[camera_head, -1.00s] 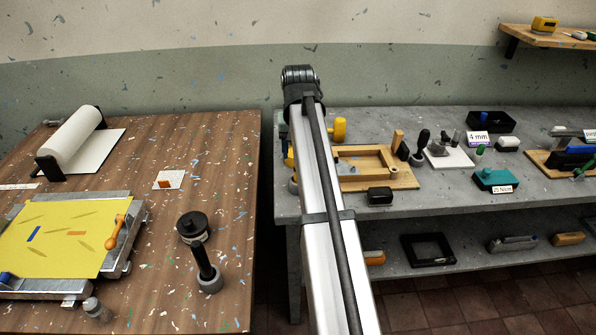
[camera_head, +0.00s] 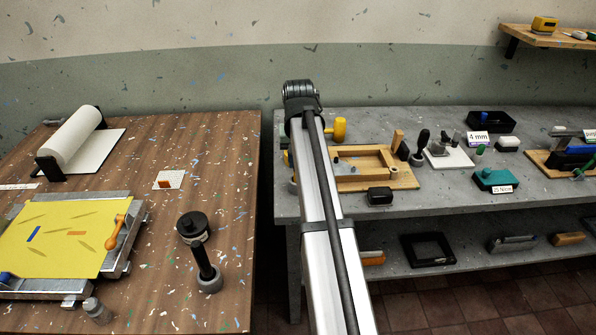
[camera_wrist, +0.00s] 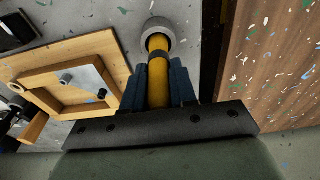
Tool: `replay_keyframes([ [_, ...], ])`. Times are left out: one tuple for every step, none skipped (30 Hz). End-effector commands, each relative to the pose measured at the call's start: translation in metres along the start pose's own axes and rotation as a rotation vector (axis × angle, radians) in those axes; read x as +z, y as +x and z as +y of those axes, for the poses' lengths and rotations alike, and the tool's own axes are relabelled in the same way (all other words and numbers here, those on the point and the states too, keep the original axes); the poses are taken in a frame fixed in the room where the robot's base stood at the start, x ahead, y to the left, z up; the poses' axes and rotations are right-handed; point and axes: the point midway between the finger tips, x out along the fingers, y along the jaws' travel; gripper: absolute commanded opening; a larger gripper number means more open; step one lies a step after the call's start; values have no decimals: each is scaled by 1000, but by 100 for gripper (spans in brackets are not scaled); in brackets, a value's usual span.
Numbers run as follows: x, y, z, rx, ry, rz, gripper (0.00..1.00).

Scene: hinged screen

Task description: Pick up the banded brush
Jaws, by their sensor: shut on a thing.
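The banded brush (camera_wrist: 157,70) shows in the wrist view as a yellow-orange shaft with a dark band near its far end. My gripper (camera_wrist: 159,88) is shut on it, with one dark finger on each side. A grey round cup or collar (camera_wrist: 158,27) surrounds the far end of the brush in that view. I cannot tell whether the end is still inside it or just above it.
A wooden tray frame (camera_head: 400,181) with small grey pegs lies right of the brush, also seen in the wrist view (camera_wrist: 110,45). A yellow knob (camera_head: 340,130) stands behind it, and a black block (camera_head: 379,196) before it. The brown table (camera_head: 150,215) is left, across a gap.

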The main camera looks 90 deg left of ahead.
Motion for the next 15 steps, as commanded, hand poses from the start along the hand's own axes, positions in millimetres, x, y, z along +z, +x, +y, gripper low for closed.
replay_keyframes([
  [0, 0, 0, 0, 0, 0, 6],
  [0, 0, 0, 0, 0, 0, 3],
  [0, 0, 0, 0, 0, 0, 0],
  [0, 0, 0, 0, 0, 0, 0],
  [0, 0, 0, 0, 0, 0, 0],
  [0, 0, 0, 0, 0, 0, 0],
  [0, 0, 0, 0, 0, 0, 0],
  [0, 0, 0, 0, 0, 0, 0],
  [0, 0, 0, 0, 0, 0, 0],
  [0, 0, 0, 0, 0, 0, 0],
  [0, -1, 0, 0, 0, 0, 0],
  [0, -2, 0, 0, 0, 1, 0],
  [-1, -4, 0, 0, 0, 1, 0],
  [-1, -6, 0, 0, 0, 1, 0],
  [-2, -10, 0, 0, 0, 1, 0],
])
